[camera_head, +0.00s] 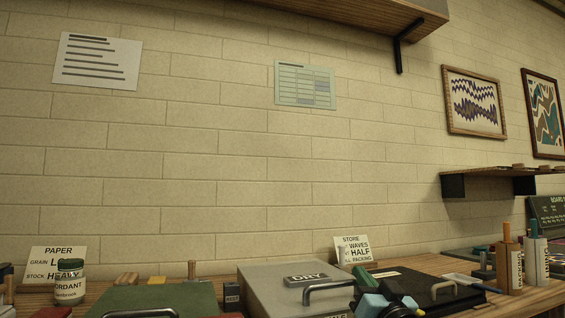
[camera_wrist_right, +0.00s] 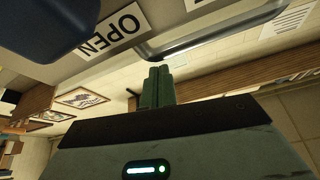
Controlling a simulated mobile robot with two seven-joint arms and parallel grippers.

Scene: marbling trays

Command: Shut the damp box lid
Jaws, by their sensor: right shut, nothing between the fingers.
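No label that I can read says damp, so I cannot tell which box is the damp box. In the head view a grey box top (camera_head: 265,283) has a DRY label and a metal handle. A green lid or panel (camera_head: 195,295) with a dark handle lies to its left. My right gripper (camera_head: 385,292) shows partly at the bottom, right of the grey box. In the right wrist view my right gripper (camera_wrist_right: 159,74) is shut and empty, its tips near a metal handle (camera_wrist_right: 215,34) and an OPEN label (camera_wrist_right: 112,30). My left gripper is not in view.
A black case (camera_head: 430,287) with a handle stands right of my right gripper. Bottles (camera_head: 536,257) stand farther right. A jar (camera_head: 69,285) and a PAPER card (camera_head: 45,262) stand at the left. A dark blue object (camera_wrist_right: 45,25) fills a corner of the wrist view.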

